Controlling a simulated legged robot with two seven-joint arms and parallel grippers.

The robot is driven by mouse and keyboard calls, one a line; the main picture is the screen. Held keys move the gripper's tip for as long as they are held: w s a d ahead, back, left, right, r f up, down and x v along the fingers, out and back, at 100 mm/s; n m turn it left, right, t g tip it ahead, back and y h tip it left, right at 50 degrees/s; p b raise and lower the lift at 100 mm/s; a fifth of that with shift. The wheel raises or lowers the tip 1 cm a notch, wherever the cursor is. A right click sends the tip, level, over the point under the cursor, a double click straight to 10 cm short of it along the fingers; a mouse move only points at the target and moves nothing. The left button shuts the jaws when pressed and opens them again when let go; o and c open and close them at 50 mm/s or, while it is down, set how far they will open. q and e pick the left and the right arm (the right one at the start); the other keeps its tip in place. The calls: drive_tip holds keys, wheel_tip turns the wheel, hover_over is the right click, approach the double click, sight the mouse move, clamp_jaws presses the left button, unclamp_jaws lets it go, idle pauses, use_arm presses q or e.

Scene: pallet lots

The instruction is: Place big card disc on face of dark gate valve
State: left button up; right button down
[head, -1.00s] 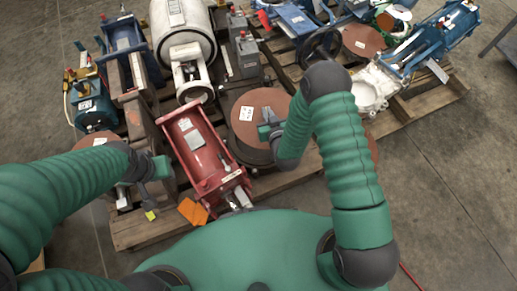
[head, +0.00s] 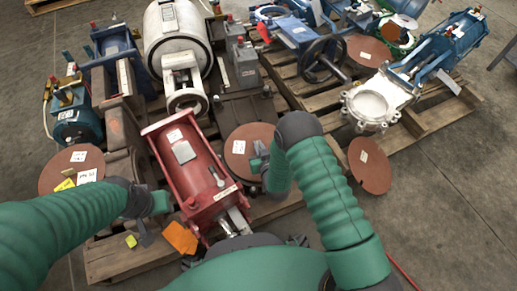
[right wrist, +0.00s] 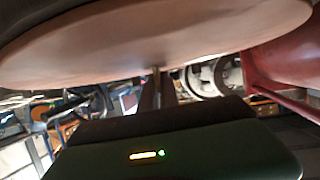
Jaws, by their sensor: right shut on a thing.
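The brown card disc (head: 235,160), with a white label, lies over the round front of the dark gate valve (head: 243,108). My right gripper (head: 257,163) is shut on the disc near its right side. In the right wrist view the disc's pale underside (right wrist: 150,45) fills the top, with the gripper finger (right wrist: 157,88) up against it. The disc hides most of the valve's face, so I cannot tell whether it touches the face all round. My left gripper (head: 145,228) hangs low at the left, partly hidden by its own arm, beside the pallet's front edge.
A red valve (head: 190,170) stands close left of the disc. Other brown discs show at left (head: 65,168), right (head: 370,170) and back right (head: 368,50). A pale valve (head: 370,105) stands to the right. Open concrete floor (head: 450,210) is at the lower right.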

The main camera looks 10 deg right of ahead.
drive_tip(key=c, duration=1.6)
unclamp_jaws()
drive_tip(key=shift+s+r, duration=0.1)
drive_tip(key=p+v, duration=0.7)
drive_tip(key=v, duration=0.4)
drive_tip(key=shift+s+r, duration=0.15)
drive_tip(key=shift+r, duration=0.1)
drive_tip(key=shift+r+p, duration=0.2)
drive_tip(key=shift+p, duration=0.1)
wheel_tip(320, 180, up, 10)
drive_tip(key=w+d+g, duration=0.2)
drive_tip(key=g, duration=0.3)
drive_tip(key=s+d+r+g, duration=0.3)
drive_tip(key=s+r, duration=0.2)
drive_tip(key=s, duration=0.3)
drive_tip(key=s+d+r+g, duration=0.2)
drive_tip(key=s+r+g, duration=0.1)
drive_tip(key=s+r, duration=0.4)
drive_tip(key=w+a+p+v, duration=0.1)
drive_tip(key=w+p+v, duration=0.1)
drive_tip(key=p+v, duration=1.1)
drive_tip(key=w+a+r+p+v, duration=0.1)
drive_tip(key=w+p+v, duration=0.2)
drive_tip(key=p+v, duration=1)
drive_tip(key=w+r+p+v, duration=0.1)
drive_tip(key=w+p+v, duration=0.1)
drive_tip(key=p+v, duration=1.2)
drive_tip(key=shift+w+a+m+h+p, duration=0.3)
drive_tip(key=shift+w+a+h+p, duration=0.15)
drive_tip(key=shift+p, duration=0.55)
